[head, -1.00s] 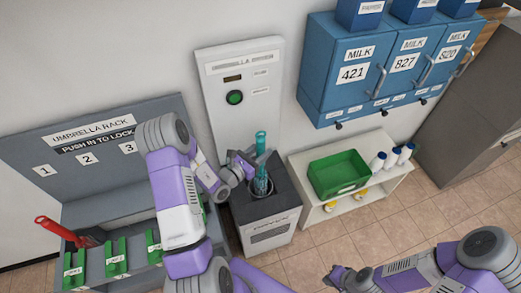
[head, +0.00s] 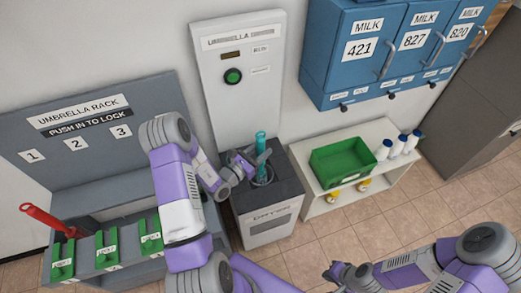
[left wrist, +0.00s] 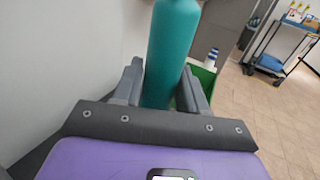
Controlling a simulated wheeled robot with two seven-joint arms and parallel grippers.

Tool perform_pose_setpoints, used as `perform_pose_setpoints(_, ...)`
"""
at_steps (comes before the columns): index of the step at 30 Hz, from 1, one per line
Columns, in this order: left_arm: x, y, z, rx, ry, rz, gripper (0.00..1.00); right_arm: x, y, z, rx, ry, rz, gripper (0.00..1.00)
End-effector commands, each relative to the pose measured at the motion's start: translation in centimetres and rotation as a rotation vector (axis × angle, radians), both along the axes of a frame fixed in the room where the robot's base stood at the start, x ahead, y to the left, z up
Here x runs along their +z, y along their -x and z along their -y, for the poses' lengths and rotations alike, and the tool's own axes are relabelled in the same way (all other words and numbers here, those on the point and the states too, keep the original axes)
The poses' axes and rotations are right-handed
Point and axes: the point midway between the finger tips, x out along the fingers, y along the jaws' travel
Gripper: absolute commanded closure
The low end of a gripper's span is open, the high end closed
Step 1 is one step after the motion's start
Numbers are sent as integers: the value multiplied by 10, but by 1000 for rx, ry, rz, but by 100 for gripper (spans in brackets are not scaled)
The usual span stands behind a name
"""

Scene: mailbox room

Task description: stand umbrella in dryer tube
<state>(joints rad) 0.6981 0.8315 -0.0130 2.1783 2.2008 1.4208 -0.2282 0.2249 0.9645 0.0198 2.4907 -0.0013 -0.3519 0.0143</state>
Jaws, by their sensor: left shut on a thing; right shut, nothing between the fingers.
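The teal umbrella (head: 261,141) stands roughly upright with its lower part inside the round opening in the dark top of the dryer (head: 268,216). My left gripper (head: 258,160) is shut on the umbrella just above that opening. The left wrist view shows the teal shaft (left wrist: 172,50) between both fingers. The umbrella's lower end is hidden in the tube, so I cannot tell whether it touches the bottom. My right gripper (head: 335,272) is shut and empty, low in front of the shelf.
A grey umbrella rack (head: 95,185) with green slots and a red umbrella (head: 45,220) stands left. A white panel with a green button (head: 233,76) rises behind the dryer. Right are a white shelf with a green bin (head: 343,162), white bottles and blue milk lockers (head: 375,60).

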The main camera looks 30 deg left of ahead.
Motion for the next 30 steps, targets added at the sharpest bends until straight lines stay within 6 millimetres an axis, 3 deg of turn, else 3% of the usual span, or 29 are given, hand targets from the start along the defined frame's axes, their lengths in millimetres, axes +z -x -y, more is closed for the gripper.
perform_pose_setpoints(8,0,0,0,0,1,3,100,0,0,0,0,0,0,100)
perform_pose_setpoints(9,0,0,0,0,1,3,57,0,0,0,0,0,0,100)
perform_pose_setpoints(15,0,0,0,0,0,1,28,-1,0,0,0,0,0,100)
perform_pose_setpoints(24,-2,3,-1,1,0,-3,28,0,0,0,0,0,0,100)
perform_pose_setpoints(30,0,28,-7,3,3,-5,28,9,0,0,0,0,0,100)
